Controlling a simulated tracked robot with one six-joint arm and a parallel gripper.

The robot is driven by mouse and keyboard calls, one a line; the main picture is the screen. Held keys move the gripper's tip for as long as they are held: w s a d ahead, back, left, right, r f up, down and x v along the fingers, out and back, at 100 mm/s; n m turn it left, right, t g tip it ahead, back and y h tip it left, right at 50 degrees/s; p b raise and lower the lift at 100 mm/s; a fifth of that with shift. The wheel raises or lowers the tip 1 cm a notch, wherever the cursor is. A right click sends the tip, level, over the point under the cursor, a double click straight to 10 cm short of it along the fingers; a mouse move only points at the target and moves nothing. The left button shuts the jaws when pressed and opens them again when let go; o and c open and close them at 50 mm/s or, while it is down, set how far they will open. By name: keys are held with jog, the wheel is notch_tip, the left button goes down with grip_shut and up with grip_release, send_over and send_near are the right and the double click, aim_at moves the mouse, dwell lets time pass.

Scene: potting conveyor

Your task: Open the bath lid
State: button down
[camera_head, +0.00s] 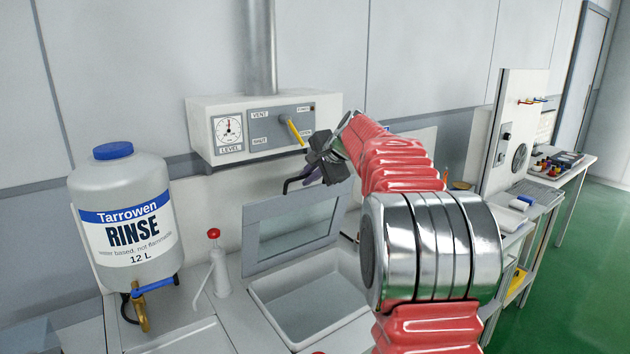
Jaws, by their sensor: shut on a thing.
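The bath (262,312) is a white sunken basin in the worktop, and its inside shows. The bath lid (252,232) is a grey frame with a glass pane. It stands raised at the back of the bath, tilted up from its rear edge. My gripper (303,181) is at the lid's upper edge, shut on what looks like the dark lid handle (288,186). The jaws and my arm hide part of the handle and the lid's right side.
A Tarrowen rinse container (127,215) with a brass tap stands at the left. A white bottle with a red top (218,270) stands left of the bath. A control box (200,125) with a gauge and a yellow lever (294,131) is on the wall above the lid.

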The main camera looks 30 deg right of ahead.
jog(key=shift+f, duration=0.25)
jog(key=c, duration=2.2)
grip_release()
jog(key=shift+o, duration=0.2)
jog(key=shift+r, duration=0.25)
jog(key=v, duration=1.3)
jog(key=shift+s, duration=0.25)
jog(key=shift+r, duration=0.1)
jog(key=shift+c, duration=0.3)
